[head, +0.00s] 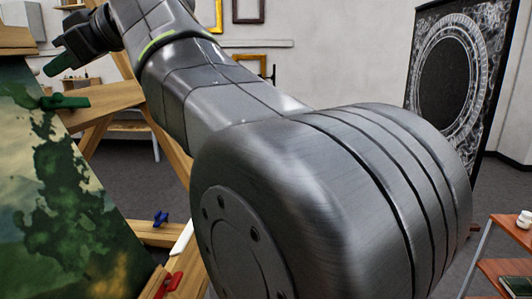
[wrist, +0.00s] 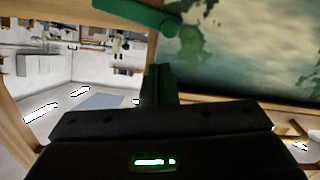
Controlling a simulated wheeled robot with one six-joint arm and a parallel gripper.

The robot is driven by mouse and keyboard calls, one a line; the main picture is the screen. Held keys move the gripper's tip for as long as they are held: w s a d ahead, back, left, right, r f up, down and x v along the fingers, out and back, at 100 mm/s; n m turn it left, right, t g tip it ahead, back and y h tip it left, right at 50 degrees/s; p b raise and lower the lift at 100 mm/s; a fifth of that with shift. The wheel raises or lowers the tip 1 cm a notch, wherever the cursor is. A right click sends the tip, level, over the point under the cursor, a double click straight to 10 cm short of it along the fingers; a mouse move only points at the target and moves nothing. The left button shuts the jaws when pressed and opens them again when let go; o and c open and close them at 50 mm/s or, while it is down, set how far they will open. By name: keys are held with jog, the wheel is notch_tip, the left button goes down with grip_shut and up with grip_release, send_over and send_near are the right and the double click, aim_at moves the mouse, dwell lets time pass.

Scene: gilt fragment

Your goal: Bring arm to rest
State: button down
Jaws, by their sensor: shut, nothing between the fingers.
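My arm (head: 330,190) fills the middle of the head view, bent, with its large grey joint close to the camera. My gripper (head: 58,66) is at the upper left of the head view, above the top edge of the painting. In the wrist view its dark green fingers (wrist: 158,84) are together, with nothing seen between them. A green clamp (head: 65,102) sits on the painting's edge just below the gripper; it also shows at the top of the wrist view (wrist: 140,16). The arm hides much of the middle of the room.
A green, cloudy painting (head: 50,190) leans on a wooden easel (head: 100,103) at left. A blue clamp (head: 161,218) and a red clamp (head: 170,284) are lower down. A dark panel with a ring design (head: 455,75) stands at right, near a small shelf (head: 505,232).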

jog(key=shift+w+d+f, duration=0.1)
jog(key=shift+d+f, duration=0.1)
jog(key=shift+f, duration=0.2)
jog(key=shift+r, duration=0.1)
